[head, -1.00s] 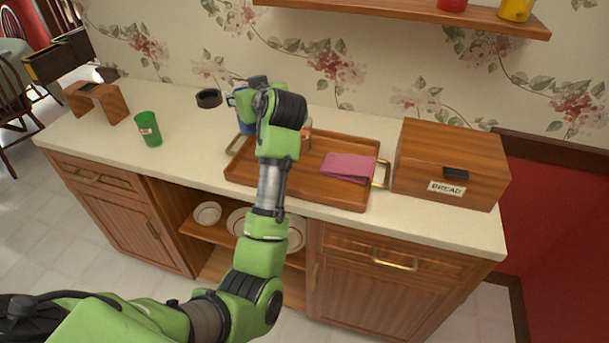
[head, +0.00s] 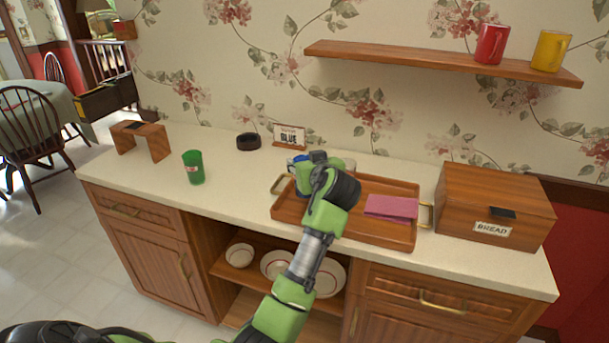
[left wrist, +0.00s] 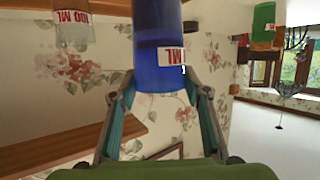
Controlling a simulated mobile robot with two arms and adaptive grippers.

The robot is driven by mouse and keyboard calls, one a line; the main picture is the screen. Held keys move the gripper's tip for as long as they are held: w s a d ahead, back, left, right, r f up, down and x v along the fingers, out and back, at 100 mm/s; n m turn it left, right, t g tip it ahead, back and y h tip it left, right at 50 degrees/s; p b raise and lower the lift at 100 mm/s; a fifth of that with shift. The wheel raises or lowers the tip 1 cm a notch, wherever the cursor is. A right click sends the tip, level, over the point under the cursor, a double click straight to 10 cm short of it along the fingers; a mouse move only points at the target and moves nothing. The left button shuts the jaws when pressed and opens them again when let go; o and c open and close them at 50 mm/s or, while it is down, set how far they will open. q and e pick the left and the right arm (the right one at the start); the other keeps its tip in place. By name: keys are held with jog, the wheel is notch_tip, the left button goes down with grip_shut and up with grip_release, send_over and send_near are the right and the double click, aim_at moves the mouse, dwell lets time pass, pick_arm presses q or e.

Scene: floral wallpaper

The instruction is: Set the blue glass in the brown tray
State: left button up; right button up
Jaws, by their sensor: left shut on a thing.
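The brown tray (head: 345,228) lies on the counter, with a metal handle at each end. My left gripper (head: 302,168) is over the tray's left part, shut on the blue glass (head: 303,181). My arm hides part of the glass in the head view. In the left wrist view the blue glass (left wrist: 158,62) sits between the two fingers (left wrist: 160,95), with a white and red label. I cannot tell whether its base touches the tray. My right gripper is not in view.
A pink napkin (head: 391,207) lies on the tray's right side. A clear glass (left wrist: 73,22) shows in the left wrist view. A green glass (head: 194,168), dark ring (head: 248,141), "BLUE" sign (head: 289,137) and bread box (head: 495,205) stand on the counter. A shelf (head: 420,60) hangs above.

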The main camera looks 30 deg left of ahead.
pick_arm(q)
jog(key=shift+w+a+f, duration=0.35)
jog(key=shift+a+f, duration=0.05)
jog(key=shift+f, duration=0.15)
jog(key=shift+w+a+f, duration=0.3)
jog(key=shift+a+f, duration=0.05)
jog(key=shift+f, duration=0.15)
jog(key=shift+w+a+f, duration=0.3)
jog(key=shift+f, duration=0.3)
notch_tip(320, 180, down, 2)
jog(key=shift+f+p, duration=0.15)
jog(key=shift+p, duration=0.65)
jog(key=shift+a+f, duration=0.1)
jog(key=shift+f, duration=0.35)
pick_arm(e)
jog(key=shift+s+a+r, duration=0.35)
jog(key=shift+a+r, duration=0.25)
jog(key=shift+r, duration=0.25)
pick_arm(q)
jog(key=shift+f, duration=0.1)
jog(key=o, duration=1.7)
jog(key=shift+c, duration=0.2)
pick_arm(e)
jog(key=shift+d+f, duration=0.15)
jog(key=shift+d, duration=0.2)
